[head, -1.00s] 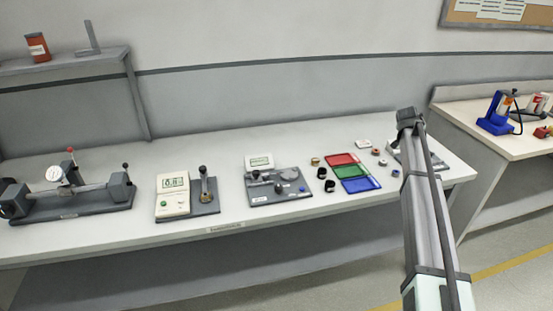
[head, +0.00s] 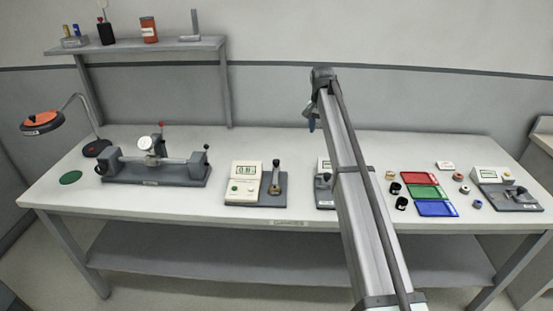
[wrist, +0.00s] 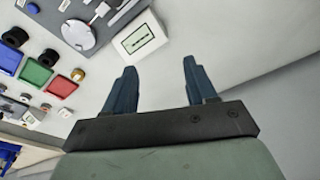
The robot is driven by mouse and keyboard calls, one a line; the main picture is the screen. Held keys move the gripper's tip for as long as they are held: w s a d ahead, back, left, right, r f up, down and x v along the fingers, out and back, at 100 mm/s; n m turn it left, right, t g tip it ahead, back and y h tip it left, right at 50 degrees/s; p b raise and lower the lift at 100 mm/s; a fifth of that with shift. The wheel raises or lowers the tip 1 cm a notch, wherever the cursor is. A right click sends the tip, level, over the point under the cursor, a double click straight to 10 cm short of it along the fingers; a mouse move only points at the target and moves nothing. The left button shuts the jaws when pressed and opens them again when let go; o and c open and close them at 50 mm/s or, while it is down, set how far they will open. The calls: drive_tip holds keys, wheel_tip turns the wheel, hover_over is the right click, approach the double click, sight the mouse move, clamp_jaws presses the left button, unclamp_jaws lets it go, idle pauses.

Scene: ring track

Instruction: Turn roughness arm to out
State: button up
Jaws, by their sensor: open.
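A grey-based gauge with a white display box, a round disc and a swing arm stands mid-bench. In the head view my arm hides most of it, leaving its left edge (head: 325,197). The wrist view shows its round disc (wrist: 78,35) and display box (wrist: 139,38) at upper left. I cannot read which gauge carries the roughness arm. Another gauge (head: 243,186) to the left has a lit display and an upright dark-knobbed lever (head: 275,178).
A bench-centre fixture (head: 155,172) and a lamp (head: 60,120) stand at left. Red, green and blue trays (head: 437,209) with small rings lie right of my arm. Another display gauge (head: 507,192) stands at far right. A shelf (head: 140,48) rises at back left.

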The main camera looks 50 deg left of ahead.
wheel_tip(320, 180, up, 2)
drive_tip(key=n+g, duration=0.2)
hover_over(276, 161)
drive_tip(key=shift+h, duration=0.4)
wheel_tip(276, 161, down, 13)
drive_tip(key=shift+s+f, duration=0.1)
drive_tip(key=shift+f, duration=0.05)
clamp_jaws()
